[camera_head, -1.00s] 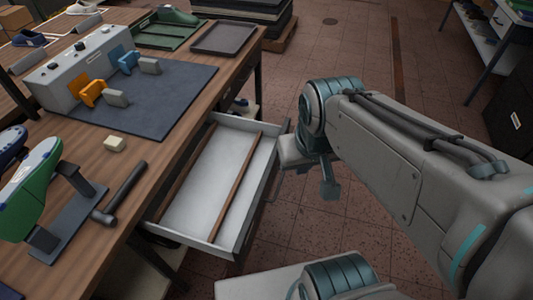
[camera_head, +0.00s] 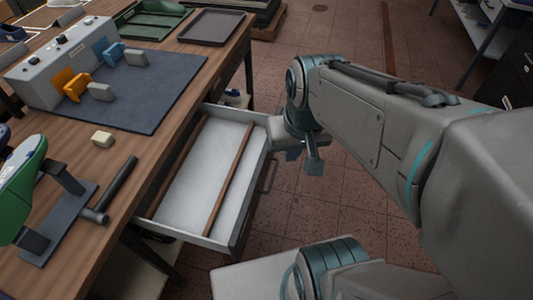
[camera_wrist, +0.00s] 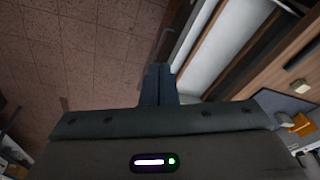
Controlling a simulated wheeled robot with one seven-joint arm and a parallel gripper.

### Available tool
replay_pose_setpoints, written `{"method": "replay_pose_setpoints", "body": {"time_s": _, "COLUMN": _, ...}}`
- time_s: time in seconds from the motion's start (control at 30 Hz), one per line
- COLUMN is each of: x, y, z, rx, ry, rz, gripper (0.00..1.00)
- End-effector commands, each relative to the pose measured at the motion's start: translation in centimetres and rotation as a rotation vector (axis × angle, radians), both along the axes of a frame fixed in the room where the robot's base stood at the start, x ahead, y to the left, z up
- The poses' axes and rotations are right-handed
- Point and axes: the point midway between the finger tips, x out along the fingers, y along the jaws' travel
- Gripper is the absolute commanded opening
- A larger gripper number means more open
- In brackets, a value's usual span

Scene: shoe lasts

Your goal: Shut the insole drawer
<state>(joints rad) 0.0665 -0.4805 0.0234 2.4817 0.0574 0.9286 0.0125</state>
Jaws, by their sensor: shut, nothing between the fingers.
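The insole drawer (camera_head: 183,205) is pulled out of the right side of the wooden workbench. It has a pale, empty-looking interior with brown divider strips, a grey front and a handle (camera_head: 268,175) on that front. My gripper (camera_head: 313,164) is in front of the drawer, to the right of its far front corner, with its fingers shut and nothing between them. In the wrist view my shut fingers (camera_wrist: 159,72) point toward the drawer front, and the pale drawer interior (camera_wrist: 225,45) lies beyond it. I cannot tell whether the fingers touch the front.
On the bench stand a grey box with orange and blue clamps (camera_head: 65,65), a dark mat (camera_head: 160,105), a hammer (camera_head: 115,190) and a green shoe last (camera_head: 22,195). A dark tray (camera_head: 210,27) lies at the far end. The tiled floor (camera_head: 345,215) right of the drawer is open.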

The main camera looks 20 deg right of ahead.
Motion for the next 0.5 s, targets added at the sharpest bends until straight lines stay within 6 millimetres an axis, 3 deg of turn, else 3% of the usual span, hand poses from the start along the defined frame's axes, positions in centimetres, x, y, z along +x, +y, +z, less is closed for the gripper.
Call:
{"method": "replay_pose_setpoints", "body": {"time_s": 0.03, "x": 0.4, "y": -0.3, "z": -2.2, "rx": 0.027, "ry": 0.049, "rz": -0.051, "gripper": 0.00}}
{"method": "replay_pose_setpoints", "body": {"time_s": 0.5, "x": 5.0, "y": -2.2, "z": -16.2, "rx": 0.452, "ry": 0.489, "rz": -0.595, "gripper": 0.00}}
